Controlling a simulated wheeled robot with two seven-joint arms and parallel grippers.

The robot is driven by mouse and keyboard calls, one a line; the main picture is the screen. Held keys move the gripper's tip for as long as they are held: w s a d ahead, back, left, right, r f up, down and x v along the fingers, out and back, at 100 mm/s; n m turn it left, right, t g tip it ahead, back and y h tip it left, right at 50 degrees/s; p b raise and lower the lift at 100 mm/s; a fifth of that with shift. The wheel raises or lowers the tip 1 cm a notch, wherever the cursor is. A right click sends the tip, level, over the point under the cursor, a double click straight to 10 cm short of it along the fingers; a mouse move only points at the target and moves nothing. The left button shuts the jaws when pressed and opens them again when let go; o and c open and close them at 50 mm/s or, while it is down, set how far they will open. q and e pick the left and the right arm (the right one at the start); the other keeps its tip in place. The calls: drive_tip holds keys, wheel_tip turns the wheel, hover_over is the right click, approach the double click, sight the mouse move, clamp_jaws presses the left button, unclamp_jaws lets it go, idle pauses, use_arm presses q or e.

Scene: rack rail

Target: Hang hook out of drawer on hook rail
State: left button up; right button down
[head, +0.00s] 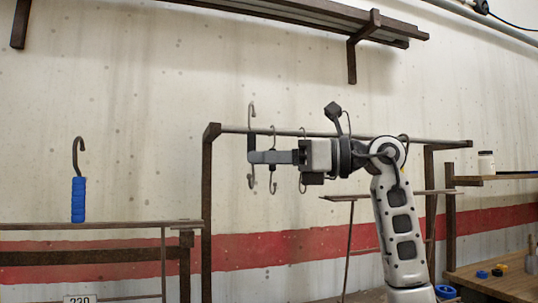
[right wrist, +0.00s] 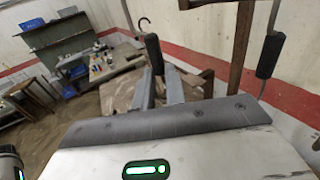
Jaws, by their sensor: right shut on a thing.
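My right gripper (head: 262,157) is shut on an S-shaped hook (head: 251,142) with a dark grey sleeve. The hook is upright, its curved top above the line of the hook rail (head: 400,139); I cannot tell whether it touches the rail. In the right wrist view the held hook's dark sleeve (right wrist: 154,55) stands between the fingers (right wrist: 160,92). Two other thin hooks, a nearer-left one (head: 273,173) and one behind the gripper (head: 302,183), show at the rail, partly hidden by my gripper. No drawer is clearly seen. My left gripper is not in view.
A hook with a blue grip (head: 78,198) stands above a brown ledge (head: 110,226) at left. A dark-sleeved hook (right wrist: 270,55) shows at right in the wrist view. A white jar (head: 486,162) sits on a right shelf. A beam shelf (head: 320,15) runs overhead.

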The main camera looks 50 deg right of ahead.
use_arm(q)
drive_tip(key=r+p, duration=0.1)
drive_tip(key=p, duration=0.2)
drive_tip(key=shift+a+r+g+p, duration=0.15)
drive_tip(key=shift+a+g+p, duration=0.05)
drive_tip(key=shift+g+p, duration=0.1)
use_arm(e)
drive_tip(key=w+d+f, duration=0.1)
drive_tip(key=w+d, duration=0.3)
drive_tip(key=w, duration=0.4)
drive_tip(key=shift+d+f, duration=0.15)
drive_tip(key=shift+d, duration=0.1)
idle(1.0)
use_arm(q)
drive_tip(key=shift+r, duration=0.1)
use_arm(e)
drive_tip(key=shift+w+f, duration=0.1)
drive_tip(key=c, duration=1.4)
unclamp_jaws()
drive_tip(key=shift+o, duration=0.2)
drive_tip(key=shift+d, duration=0.1)
